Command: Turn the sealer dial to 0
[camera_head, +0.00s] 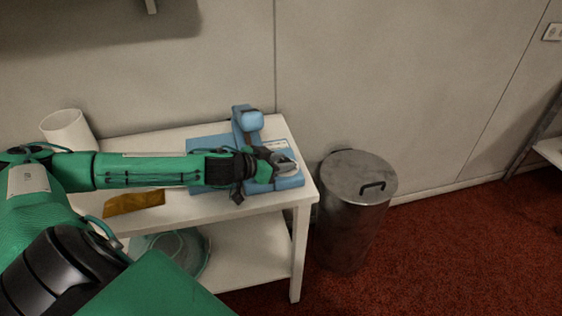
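The blue sealer (287,183) sits on the right part of a white table (230,205). Its light blue raised end (251,119) stands up at the back. My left arm reaches in from the left across the table, and my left gripper (284,163) is over the front right part of the sealer. The gripper and wrist hide the middle of the sealer. I cannot make out the dial, and the fingers are too small to tell whether they are open or touching it. My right gripper is not in view.
A white cylinder (66,130) stands at the table's back left. A flat brown-orange piece (134,203) lies near the front edge. A clear bowl-like item (180,252) is on the lower shelf. A grey lidded bin (350,225) stands right of the table, with open red carpet beyond.

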